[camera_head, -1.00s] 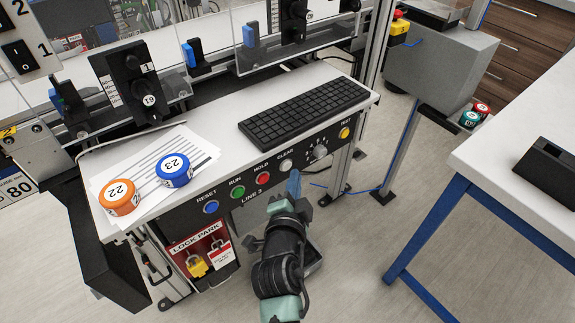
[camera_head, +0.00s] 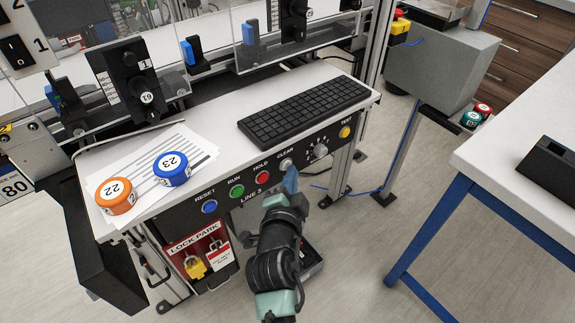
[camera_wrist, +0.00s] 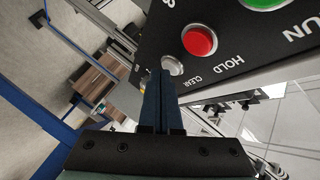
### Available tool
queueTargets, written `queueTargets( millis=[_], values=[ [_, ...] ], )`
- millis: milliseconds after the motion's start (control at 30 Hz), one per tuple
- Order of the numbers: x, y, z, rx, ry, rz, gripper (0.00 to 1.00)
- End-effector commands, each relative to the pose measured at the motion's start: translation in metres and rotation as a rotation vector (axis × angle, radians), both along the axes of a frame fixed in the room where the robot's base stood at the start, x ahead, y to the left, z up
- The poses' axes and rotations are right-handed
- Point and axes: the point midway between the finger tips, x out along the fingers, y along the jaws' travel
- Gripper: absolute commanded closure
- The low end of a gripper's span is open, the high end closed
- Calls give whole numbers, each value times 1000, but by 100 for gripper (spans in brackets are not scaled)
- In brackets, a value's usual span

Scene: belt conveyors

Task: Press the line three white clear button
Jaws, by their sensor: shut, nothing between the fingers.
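The white CLEAR button (camera_head: 286,163) sits on the black LINE 3 panel (camera_head: 222,204), right of the red HOLD button (camera_head: 263,177). My gripper (camera_head: 290,178) is shut and empty, with its blue fingertips just below the white button in the head view. In the wrist view the closed fingertips (camera_wrist: 160,75) are right at the lower edge of the white button (camera_wrist: 172,65), partly covering it. I cannot tell whether they touch it. The red button (camera_wrist: 199,41) is beside it.
The panel also has a blue RESET button (camera_head: 209,206), a green RUN button (camera_head: 237,191), a selector knob (camera_head: 320,150) and a yellow TEST button (camera_head: 345,132). A keyboard (camera_head: 303,108) lies on the shelf above. A white table (camera_head: 500,160) stands at the right.

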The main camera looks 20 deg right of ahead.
Motion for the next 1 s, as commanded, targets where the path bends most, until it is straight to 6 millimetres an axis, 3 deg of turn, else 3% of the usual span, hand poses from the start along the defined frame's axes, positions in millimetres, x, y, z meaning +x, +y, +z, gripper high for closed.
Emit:
queueTargets(
  millis=[633,1000],
  values=[
    [4,2,0,0,0,1,100],
    [-10,-3,0,0,0,0,100]
  ],
)
